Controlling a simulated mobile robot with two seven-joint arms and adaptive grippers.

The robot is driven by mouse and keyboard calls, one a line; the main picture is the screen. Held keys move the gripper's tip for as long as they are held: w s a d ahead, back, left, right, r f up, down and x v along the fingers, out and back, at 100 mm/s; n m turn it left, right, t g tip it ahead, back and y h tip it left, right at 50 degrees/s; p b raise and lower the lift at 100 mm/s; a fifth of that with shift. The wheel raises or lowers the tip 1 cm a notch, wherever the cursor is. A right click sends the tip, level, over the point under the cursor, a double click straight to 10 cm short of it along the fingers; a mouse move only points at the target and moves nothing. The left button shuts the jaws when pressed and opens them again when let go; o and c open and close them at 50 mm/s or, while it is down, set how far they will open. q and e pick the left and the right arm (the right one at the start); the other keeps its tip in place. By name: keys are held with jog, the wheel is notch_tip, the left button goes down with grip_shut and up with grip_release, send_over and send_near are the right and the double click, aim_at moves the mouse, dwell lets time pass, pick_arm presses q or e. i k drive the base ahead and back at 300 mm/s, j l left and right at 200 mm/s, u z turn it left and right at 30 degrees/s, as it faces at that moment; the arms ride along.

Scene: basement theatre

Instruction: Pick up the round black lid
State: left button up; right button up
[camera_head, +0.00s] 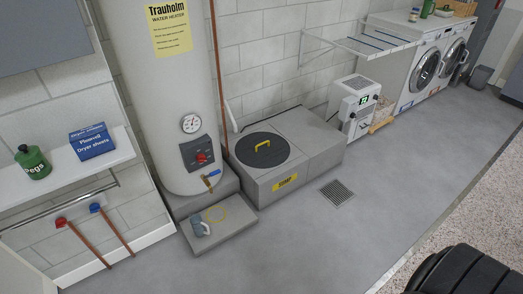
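The round black lid (279,153) lies flat on top of a grey block-like sump box (308,129), in the middle of the head view. A yellow handle (262,145) stands up from the lid. A yellow label (285,182) is on the front of the box. The lid looks seated in the top of the box, and nothing lies on it. Neither of my grippers shows in this view.
A tall water heater (172,90) stands just left of the box. A low grey step (227,232) holds a small grey-blue object (201,228). A white dehumidifier-like unit (352,105) stands right. The floor in front, with a drain grate (337,193), is clear. A black ribbed object (467,272) is at lower right.

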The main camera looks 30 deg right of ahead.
aim_at(260, 150)
jog(key=i+l, duration=0.3)
jog(key=l, duration=0.2)
jog(key=i+l, duration=0.3)
jog(key=l, duration=0.2)
jog(key=i+l+z, duration=0.1)
jog(key=i+l, duration=0.2)
jog(key=l, duration=0.2)
jog(key=i+l, duration=0.35)
jog(key=l+z, duration=0.05)
jog(key=l, duration=0.1)
